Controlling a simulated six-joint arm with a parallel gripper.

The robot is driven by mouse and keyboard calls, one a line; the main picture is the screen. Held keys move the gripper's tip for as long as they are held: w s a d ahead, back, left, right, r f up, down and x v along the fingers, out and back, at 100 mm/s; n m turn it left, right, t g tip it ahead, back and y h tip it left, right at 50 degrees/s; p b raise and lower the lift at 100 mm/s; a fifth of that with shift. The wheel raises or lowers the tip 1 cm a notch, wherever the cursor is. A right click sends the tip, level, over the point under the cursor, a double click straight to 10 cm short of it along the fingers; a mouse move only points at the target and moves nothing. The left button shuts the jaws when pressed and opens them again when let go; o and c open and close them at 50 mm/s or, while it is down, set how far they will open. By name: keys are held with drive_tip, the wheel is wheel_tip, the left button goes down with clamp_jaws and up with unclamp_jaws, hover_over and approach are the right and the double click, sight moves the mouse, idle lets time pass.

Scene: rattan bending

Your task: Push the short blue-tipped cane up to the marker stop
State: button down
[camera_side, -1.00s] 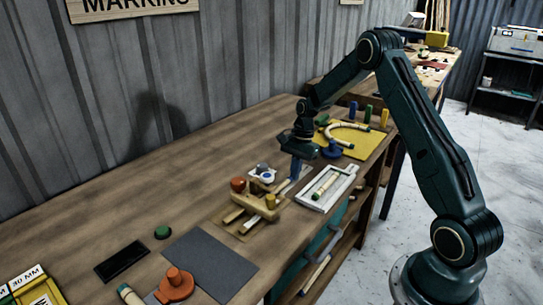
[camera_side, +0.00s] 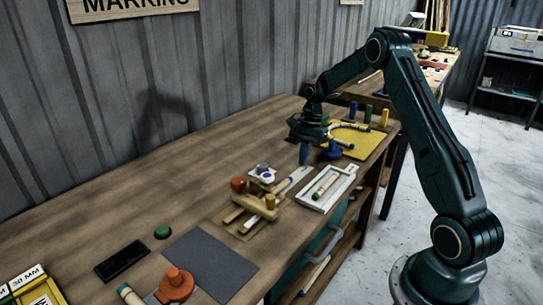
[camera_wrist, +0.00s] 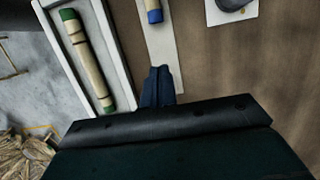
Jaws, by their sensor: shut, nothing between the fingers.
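In the side view my gripper (camera_side: 305,158) points down just beyond the far end of the pale strip (camera_side: 294,180). The strip leads to a wooden fixture (camera_side: 250,205) with orange and yellow knobs. I cannot tell which part is the marker stop.
A white tray (camera_side: 347,184) with a green-tipped cane (camera_side: 325,187) lies right of the strip; the tray (camera_wrist: 48,30) is at left in the wrist view. A blue knob (camera_side: 331,150) and yellow board (camera_side: 358,147) stand behind. A small white plate (camera_wrist: 218,18) lies opposite the tray.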

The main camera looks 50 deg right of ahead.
drive_tip(key=v, duration=0.6)
drive_tip(key=shift+r, duration=0.3)
drive_tip(key=n+h, duration=0.3)
drive_tip(key=n, duration=0.5)
hover_over(288, 173)
drive_tip(key=shift+w+d, duration=0.25)
drive_tip(key=shift+d, duration=0.05)
drive_tip(key=shift+f, duration=0.15)
drive_tip(key=f, duration=0.9)
drive_tip(key=shift+s+a+f, duration=0.3)
drive_tip(key=shift+a+f, duration=0.05)
drive_tip(key=shift+f, duration=0.05)
drive_tip(key=shift+s+a, duration=1)
drive_tip(key=shift+a, duration=0.2)
